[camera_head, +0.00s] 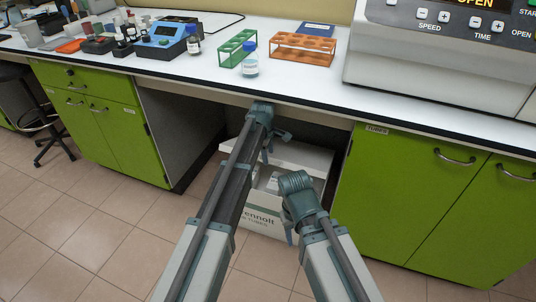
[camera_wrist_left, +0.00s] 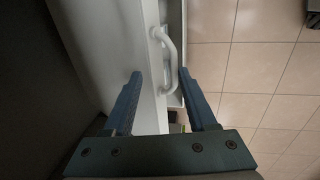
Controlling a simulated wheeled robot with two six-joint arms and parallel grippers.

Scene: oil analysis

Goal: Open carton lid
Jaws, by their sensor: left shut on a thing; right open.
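The white carton (camera_head: 262,220) stands on the floor in the gap under the bench, with printed lettering on its front. Its white lid (camera_head: 308,157) looks raised toward the back, and part of the inside shows. My left gripper (camera_head: 267,152) reaches down at the lid and is shut on it; the contact is partly hidden by my arm. In the left wrist view, its fingers (camera_wrist_left: 159,73) lie on either side of a white panel with a white handle (camera_wrist_left: 166,48). My right gripper (camera_head: 290,232) is open and empty, pointing down in front of the carton.
Green cabinets flank the gap, left (camera_head: 110,130) and right (camera_head: 425,195). The white bench top (camera_head: 310,85) overhangs the carton and carries a green rack (camera_head: 237,48), an orange rack (camera_head: 302,48), a bottle (camera_head: 250,60) and a large machine (camera_head: 440,60). The tiled floor in front is clear.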

